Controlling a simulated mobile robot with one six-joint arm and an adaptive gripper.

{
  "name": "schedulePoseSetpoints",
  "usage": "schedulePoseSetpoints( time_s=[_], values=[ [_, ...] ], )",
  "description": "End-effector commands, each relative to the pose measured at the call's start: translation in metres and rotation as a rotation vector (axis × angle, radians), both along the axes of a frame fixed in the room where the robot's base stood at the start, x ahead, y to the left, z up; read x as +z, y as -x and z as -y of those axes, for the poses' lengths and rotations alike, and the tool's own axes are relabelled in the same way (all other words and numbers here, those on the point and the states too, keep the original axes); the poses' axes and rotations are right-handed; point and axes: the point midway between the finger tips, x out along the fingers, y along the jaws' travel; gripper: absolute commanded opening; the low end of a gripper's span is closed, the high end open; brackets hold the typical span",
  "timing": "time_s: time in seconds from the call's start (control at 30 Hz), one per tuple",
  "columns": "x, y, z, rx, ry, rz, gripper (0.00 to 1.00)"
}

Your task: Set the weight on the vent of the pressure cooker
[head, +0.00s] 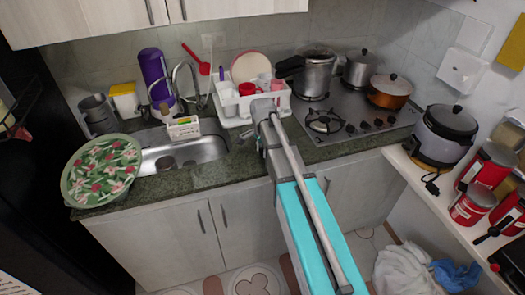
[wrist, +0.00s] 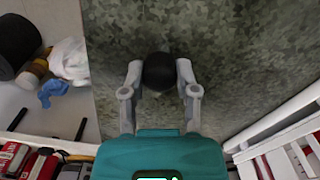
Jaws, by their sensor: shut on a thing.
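My gripper (wrist: 160,72) is shut on the weight (wrist: 159,74), a small dark, round-topped piece held between the two grey fingertips above the dark green granite counter. In the head view my arm reaches over the counter's front, just in front of the dish rack; the fingers and weight cannot be made out there. The pressure cooker (head: 317,76), a silver pot with a long black handle pointing left, stands on the back left of the cooktop, right of and behind my arm's end. Its vent is too small to make out.
A white dish rack (head: 232,113) with dishes stands left of the cooker. A steel pot (head: 359,69) and a copper-coloured pot (head: 389,92) are to its right on the cooktop (head: 349,129). The sink (head: 190,152) is left. The counter strip before the cooktop is clear.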

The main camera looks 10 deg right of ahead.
Motion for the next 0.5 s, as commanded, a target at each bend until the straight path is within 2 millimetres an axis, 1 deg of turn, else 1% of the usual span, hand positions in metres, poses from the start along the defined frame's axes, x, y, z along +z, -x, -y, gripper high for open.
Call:
schedulePoseSetpoints(
  time_s=[0.07,0.1,0.23,0.27,0.5],
  values=[
    [-0.0032,0.0000,0.0000,0.000,0.000,0.000,0.00],
    [-0.0018,0.0000,0.0000,0.000,0.000,0.000,0.47],
    [-0.0017,0.0000,0.0000,0.000,0.000,0.000,0.71],
    [-0.0017,0.0000,0.0000,0.000,0.000,0.000,0.74],
    [-0.0016,0.0000,0.0000,0.000,0.000,0.000,0.74]
  ],
)
